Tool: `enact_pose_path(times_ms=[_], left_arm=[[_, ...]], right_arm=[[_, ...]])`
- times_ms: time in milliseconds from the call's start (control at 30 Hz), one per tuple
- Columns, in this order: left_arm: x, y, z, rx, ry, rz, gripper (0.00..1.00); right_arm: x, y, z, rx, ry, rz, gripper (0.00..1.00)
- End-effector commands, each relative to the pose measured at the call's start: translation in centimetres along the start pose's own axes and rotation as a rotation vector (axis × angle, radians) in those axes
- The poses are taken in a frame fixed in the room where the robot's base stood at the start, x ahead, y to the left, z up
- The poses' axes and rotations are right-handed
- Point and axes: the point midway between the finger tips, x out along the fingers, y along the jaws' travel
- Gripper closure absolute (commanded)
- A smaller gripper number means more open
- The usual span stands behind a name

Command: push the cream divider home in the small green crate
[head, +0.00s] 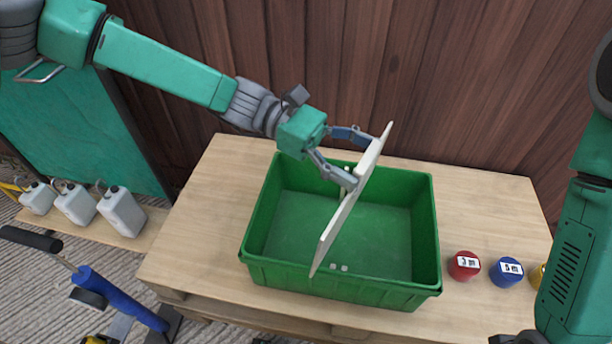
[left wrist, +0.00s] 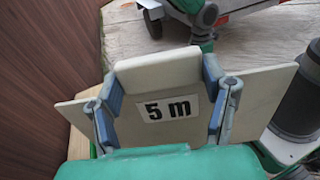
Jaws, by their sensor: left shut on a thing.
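The small green crate (head: 420,235) stands on a wooden table, open at the top and seemingly empty inside. The cream divider (head: 340,222) is a thin flat board above the crate, tilted and running from the back rim toward the front rim. My left gripper (head: 363,160) is shut on its raised middle tab. The left wrist view shows this tab (left wrist: 150,75) between both fingers, with a "5 m" label. Whether the divider touches the rim cannot be told. My right gripper's fingers are not visible.
Red (head: 464,265) and blue (head: 506,272) labelled cylinders and a partly hidden yellow one (head: 537,276) stand right of the crate. The table's left side (head: 195,225) is clear. White jugs (head: 120,211) stand at far left. A wooden wall rises behind.

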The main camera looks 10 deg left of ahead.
Motion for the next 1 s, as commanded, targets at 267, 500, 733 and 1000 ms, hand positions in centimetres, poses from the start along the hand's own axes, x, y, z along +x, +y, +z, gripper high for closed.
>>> enact_pose_path(times_ms=[267, 500, 733, 1000], left_arm=[[-3.3, 4.6, 1.1, -0.027, -0.096, 0.301, 0.67], [-3.9, 5.1, 0.6, -0.024, -0.105, 0.335, 0.67], [-3.4, 5.2, -1.1, -0.024, -0.101, 0.333, 0.67], [-3.1, 5.2, -3.8, -0.024, -0.103, 0.333, 0.67]], right_arm=[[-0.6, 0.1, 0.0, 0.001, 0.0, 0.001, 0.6], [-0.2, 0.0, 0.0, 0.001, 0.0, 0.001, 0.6], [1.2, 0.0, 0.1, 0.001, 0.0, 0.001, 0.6], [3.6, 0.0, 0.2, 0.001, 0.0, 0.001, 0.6]])
